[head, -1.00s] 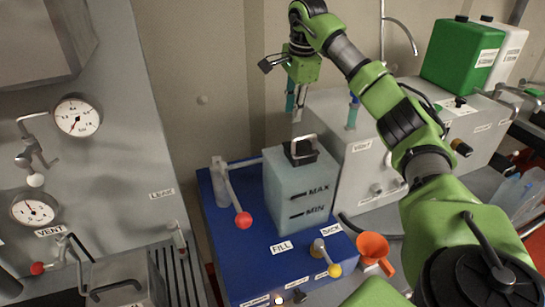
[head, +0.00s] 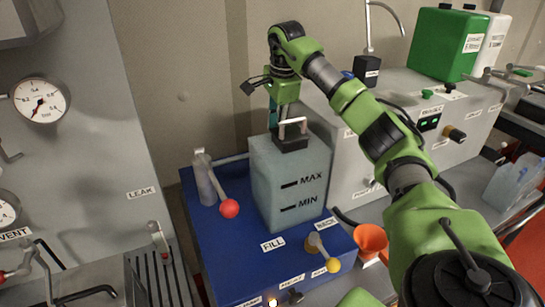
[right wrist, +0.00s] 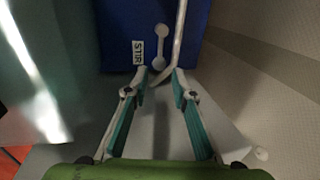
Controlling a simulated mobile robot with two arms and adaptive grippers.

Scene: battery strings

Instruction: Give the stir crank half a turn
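In the right wrist view, a small pale crank (right wrist: 160,46) with rounded ends is on the blue housing (right wrist: 116,14), beside a white STIR label (right wrist: 138,52). My right gripper (right wrist: 160,77) is open, with its fingertips apart and just short of the crank in the picture. A pale bent rod (right wrist: 180,35) passes beside the crank and ends between the fingertips; I cannot tell whether anything touches. In the head view, my right gripper's fingers reach down behind the grey MAX/MIN tank (head: 290,190), which partly hides them. The crank is hidden there. My left gripper is not in view.
The blue base (head: 215,225) carries a red-knobbed lever (head: 218,185) and a yellow-knobbed lever (head: 322,252). The tank's black cap with a handle (head: 292,138) is close to my right gripper. An orange funnel (head: 370,240) is at the right. A grey panel stands at the left.

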